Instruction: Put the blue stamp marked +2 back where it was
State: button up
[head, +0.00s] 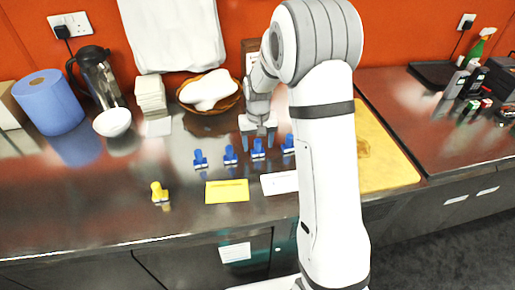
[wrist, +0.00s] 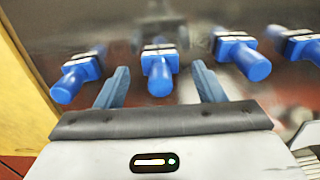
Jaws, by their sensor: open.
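Several blue stamps stand in a row on the steel counter, the leftmost (head: 200,160), another (head: 230,155), another (head: 258,149) and the rightmost (head: 288,144). Their markings are too small to read, so I cannot tell which is +2. My gripper (head: 258,130) is open and points down just behind the row, by the second stamp from the right. In the wrist view my gripper (wrist: 160,72) has one finger on each side of a blue stamp (wrist: 158,75). I cannot tell whether the fingers touch it. It looks upright on the counter.
A yellow stamp (head: 159,192) stands at the front left. A yellow card (head: 227,191) and a white card (head: 279,183) lie in front of the row. A basket (head: 224,105) with white dough and a yellow board (head: 385,160) are nearby. The front left counter is mostly clear.

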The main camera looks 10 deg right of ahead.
aim_at(258, 142)
notch_tip(258, 142, up, 9)
jog(key=shift+f+b, duration=0.1)
jog(key=shift+b, duration=0.35)
jog(key=s+d+r+t, duration=0.1)
jog(key=s+r, duration=0.2)
jog(key=s, duration=1)
jog(key=s+d+r+t, duration=0.1)
jog(key=s+r, duration=0.3)
jog(key=s, duration=0.9)
jog(key=shift+s+t, duration=0.4)
jog(key=shift+t, duration=0.1)
